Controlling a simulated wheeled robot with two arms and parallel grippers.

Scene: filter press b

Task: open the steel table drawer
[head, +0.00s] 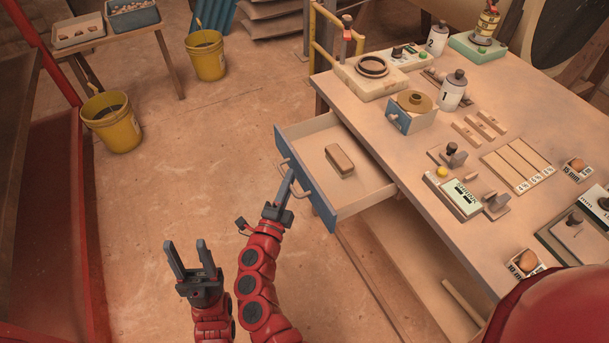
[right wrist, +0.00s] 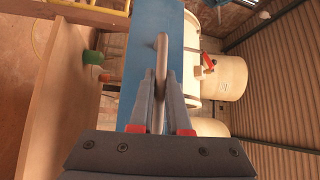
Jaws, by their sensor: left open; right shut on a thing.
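The drawer (head: 365,190) stands pulled out from the left side of the work table (head: 400,140). Its front is blue, and its inside is pale and shows clearly. A brown block-like thing (head: 340,160) lies in it. My right gripper (head: 288,178) is at the blue front and shut on the drawer's handle. In the right wrist view the handle (right wrist: 161,60) is a rounded bar between the two fingers, against the blue front (right wrist: 135,50). My left gripper (head: 189,257) is open and empty, over the floor left of my right arm.
Yellow buckets (head: 118,121) stand on the floor at the left, near a small side table (head: 137,37). The floor left of the drawer is clear.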

